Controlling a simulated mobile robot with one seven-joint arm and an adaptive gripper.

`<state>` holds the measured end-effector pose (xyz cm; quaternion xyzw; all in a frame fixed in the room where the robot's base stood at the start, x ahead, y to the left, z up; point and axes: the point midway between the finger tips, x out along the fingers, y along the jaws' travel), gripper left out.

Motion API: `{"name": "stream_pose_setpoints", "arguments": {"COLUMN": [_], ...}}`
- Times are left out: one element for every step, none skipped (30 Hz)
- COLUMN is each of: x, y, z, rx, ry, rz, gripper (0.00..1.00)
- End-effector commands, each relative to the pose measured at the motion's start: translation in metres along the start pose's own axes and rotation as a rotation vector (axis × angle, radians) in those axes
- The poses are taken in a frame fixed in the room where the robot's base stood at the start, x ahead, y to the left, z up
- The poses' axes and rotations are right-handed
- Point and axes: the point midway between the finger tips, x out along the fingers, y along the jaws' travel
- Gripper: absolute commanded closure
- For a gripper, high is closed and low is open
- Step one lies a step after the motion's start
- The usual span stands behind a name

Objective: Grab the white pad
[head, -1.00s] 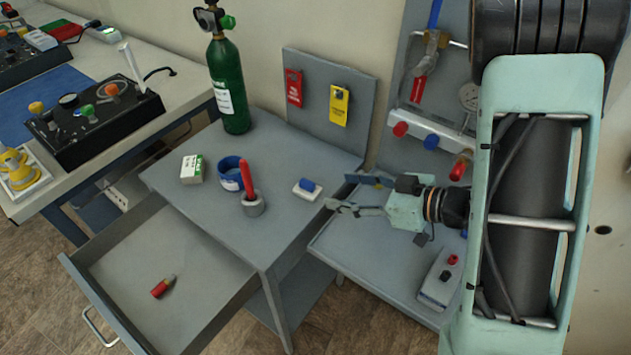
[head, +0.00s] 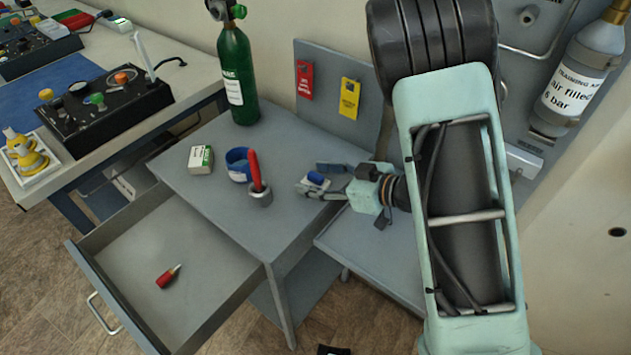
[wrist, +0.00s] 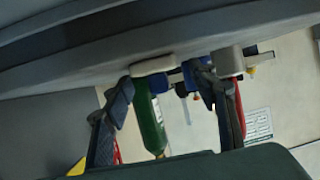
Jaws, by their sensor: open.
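The white pad (head: 317,184) lies on the grey table, with a blue piece on top. In the head view the fingers of my gripper (head: 310,178) reach to either side of it, partly covering it. The wrist view is upside down, with the tabletop at the top. There a pale flat thing, which looks like the pad (wrist: 153,66), shows between the fingertips of my open gripper (wrist: 163,84). I cannot tell whether either finger touches it.
A green cylinder (head: 236,75) stands behind. An open drawer (head: 140,235) holds a red item (head: 167,277).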

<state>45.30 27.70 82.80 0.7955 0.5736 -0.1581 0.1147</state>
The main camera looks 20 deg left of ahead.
Motion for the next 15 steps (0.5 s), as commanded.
{"name": "stream_pose_setpoints", "arguments": {"x": [0.0010, 0.0010, 0.0009, 0.0008, 0.0008, 0.0007, 0.0007, 0.0006, 0.0006, 0.0006, 0.0006, 0.0005, 0.0005, 0.0005, 0.0005], "y": [0.0002, 0.0003, 0.0004, 0.0004, 0.0004, 0.0004, 0.0003, 0.0003, 0.0003, 0.0003, 0.0003, 0.0003, 0.0003, 0.0003, 0.0002], "z": [-0.0001, -0.0002, -0.0003, -0.0003, -0.0003, -0.0003, -0.0003, -0.0003, -0.0003, -0.0003, -0.0003, -0.0003, -0.0003, -0.0003, -0.0003], "rx": [0.000, 0.000, 0.000, 0.000, 0.000, 0.000, 0.000, 0.000, 0.000, 0.000, 0.000, 0.000, 0.000, 0.000, 0.000], "ry": [0.000, 0.000, 0.000, 0.000, 0.000, 0.000, 0.000, 0.000, 0.000, 0.000, 0.000, 0.000, 0.000, 0.000, 0.000], "rz": [0.000, 0.001, 0.001, 0.001, 0.001, 0.001, 0.001, 0.001, 0.001, 0.001, 0.001, 0.001, 0.001, 0.001, 0.001], "gripper": [0.47, 0.47, 0.47, 0.47, 0.47, 0.47, 0.49, 0.53, 0.57, 0.60, 0.64, 0.68, 0.71, 0.75, 0.79]}}
